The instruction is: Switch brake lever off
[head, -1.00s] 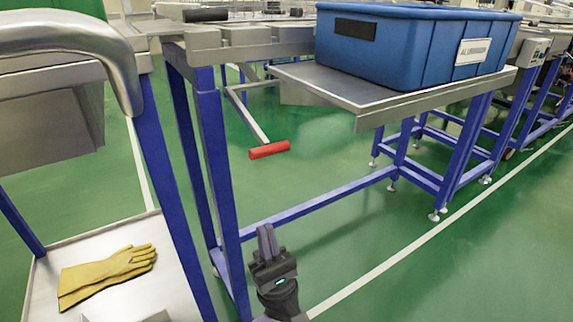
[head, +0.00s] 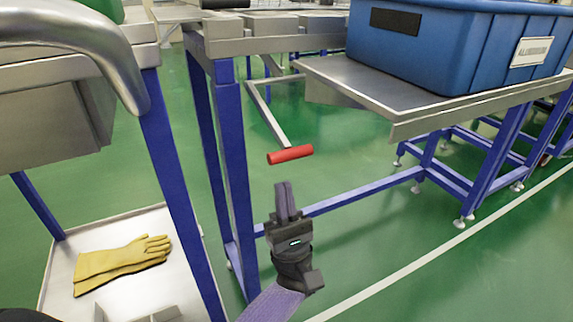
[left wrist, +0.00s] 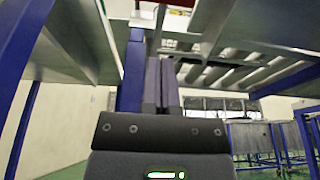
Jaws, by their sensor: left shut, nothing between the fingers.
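The brake lever (head: 266,117) is a grey metal bar that slants down from under the table frame and ends in a red handle (head: 290,155). My left gripper (head: 285,184) is below the red handle in the head view, pointing up, with its fingers shut and empty. A gap shows between the fingertips and the handle in the picture. In the left wrist view the shut fingers (left wrist: 161,62) point up toward the underside of the table, and a bit of red (left wrist: 178,20) shows above them. My right gripper is not in view.
A blue bin (head: 450,45) stands on a metal shelf (head: 395,100) at the right. Blue table legs (head: 232,165) stand left of my gripper. Yellow gloves (head: 122,264) lie on a low metal shelf (head: 190,250) at lower left. Green floor is open at lower right.

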